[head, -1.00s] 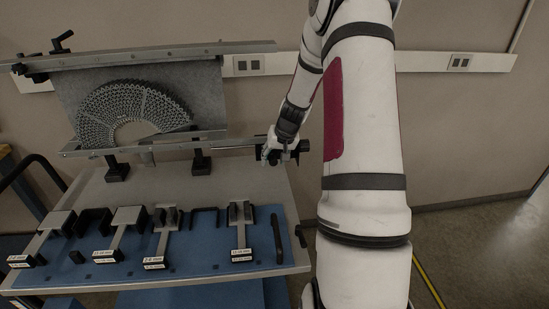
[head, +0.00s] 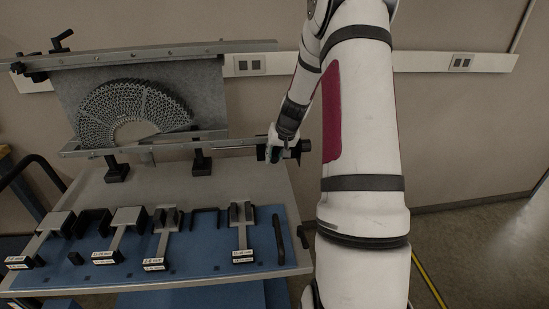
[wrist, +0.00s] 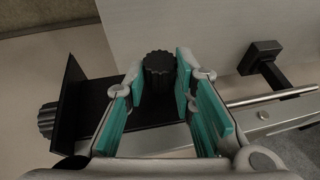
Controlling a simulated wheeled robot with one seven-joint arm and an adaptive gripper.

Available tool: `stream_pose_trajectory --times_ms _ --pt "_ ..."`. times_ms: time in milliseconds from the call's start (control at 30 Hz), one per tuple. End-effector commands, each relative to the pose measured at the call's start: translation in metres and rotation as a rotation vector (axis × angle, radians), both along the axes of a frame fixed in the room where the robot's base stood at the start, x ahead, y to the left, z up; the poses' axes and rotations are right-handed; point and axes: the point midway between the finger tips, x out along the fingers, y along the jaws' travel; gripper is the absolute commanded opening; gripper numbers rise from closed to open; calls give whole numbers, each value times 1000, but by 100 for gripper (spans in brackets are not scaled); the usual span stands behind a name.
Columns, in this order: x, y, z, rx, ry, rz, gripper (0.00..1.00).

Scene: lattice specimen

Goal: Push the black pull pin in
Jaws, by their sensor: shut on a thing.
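The black pull pin shows in the wrist view as a round ridged knob (wrist: 159,68) on a black bracket (wrist: 150,110). My gripper (wrist: 160,75) has its teal-padded fingers on either side of this knob, shut on it. In the head view my gripper (head: 273,152) is at the right end of the lower rail, by the black end fitting (head: 298,149). The pin itself is hidden there behind the fingers. How deep the pin sits cannot be told.
A second ridged knob (wrist: 46,120) sticks out left of the bracket. A metal rod (wrist: 270,98) and the rail run right. The fan-shaped lattice specimen (head: 105,105) hangs between two rails. A bench with a blue mat (head: 195,262) holds several black-ended tools below.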

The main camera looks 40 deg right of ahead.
Motion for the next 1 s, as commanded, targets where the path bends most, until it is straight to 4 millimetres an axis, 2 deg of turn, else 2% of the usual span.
stream_pose_trajectory --times_ms 100,133,200,500,633,1000 --pt "3 -2 2 -7 -8 -3 0" --pt "3 -2 2 -7 -8 -3 31" --pt "3 -2 2 -7 -7 -2 44" --pt "2 -1 2 -5 -5 -2 44" --pt "-2 -1 10 -7 -6 -2 44" --pt "-31 4 74 -9 -8 -3 44"
